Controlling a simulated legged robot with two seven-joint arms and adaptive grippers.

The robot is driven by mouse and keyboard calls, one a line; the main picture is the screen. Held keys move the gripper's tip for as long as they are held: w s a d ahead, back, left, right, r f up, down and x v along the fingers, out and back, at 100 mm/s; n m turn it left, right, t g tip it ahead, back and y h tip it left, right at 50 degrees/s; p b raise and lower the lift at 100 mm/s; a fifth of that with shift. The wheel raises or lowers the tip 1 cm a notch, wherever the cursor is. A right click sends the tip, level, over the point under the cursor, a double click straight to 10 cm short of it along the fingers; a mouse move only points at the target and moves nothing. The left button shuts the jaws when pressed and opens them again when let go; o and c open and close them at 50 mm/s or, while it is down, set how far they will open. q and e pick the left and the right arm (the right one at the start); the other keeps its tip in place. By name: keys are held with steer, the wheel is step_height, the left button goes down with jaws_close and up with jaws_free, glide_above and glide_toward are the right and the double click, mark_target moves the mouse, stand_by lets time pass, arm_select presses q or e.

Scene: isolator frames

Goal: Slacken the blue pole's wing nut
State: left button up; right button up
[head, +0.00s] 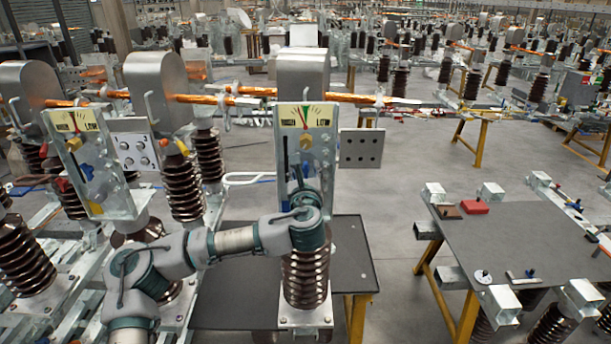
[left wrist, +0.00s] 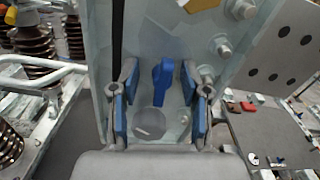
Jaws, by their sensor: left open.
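The blue wing nut (left wrist: 163,82) sits on a pale metal plate (left wrist: 155,30) in the left wrist view, its wings roughly upright. My left gripper (left wrist: 160,92) is open, with one blue-padded finger on each side of the nut and a visible gap to both. In the head view my left arm reaches to the lower part of the middle pole's plate (head: 317,150), which has a yellow gauge (head: 306,116) on top. There the gripper and wrist largely hide the nut. My right gripper is not in view.
A yellow knob (head: 306,142) sits above the nut on the same plate. A drilled side plate (head: 362,148) stands out to the right. A similar left pole (head: 84,150) carries its own gauge. A grey table (head: 520,235) with small parts stands at the right.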

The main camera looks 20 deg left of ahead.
arm_select(q)
steer(key=v, duration=1.1)
steer(key=shift+s+d, duration=0.15)
steer(key=shift+d, duration=0.05)
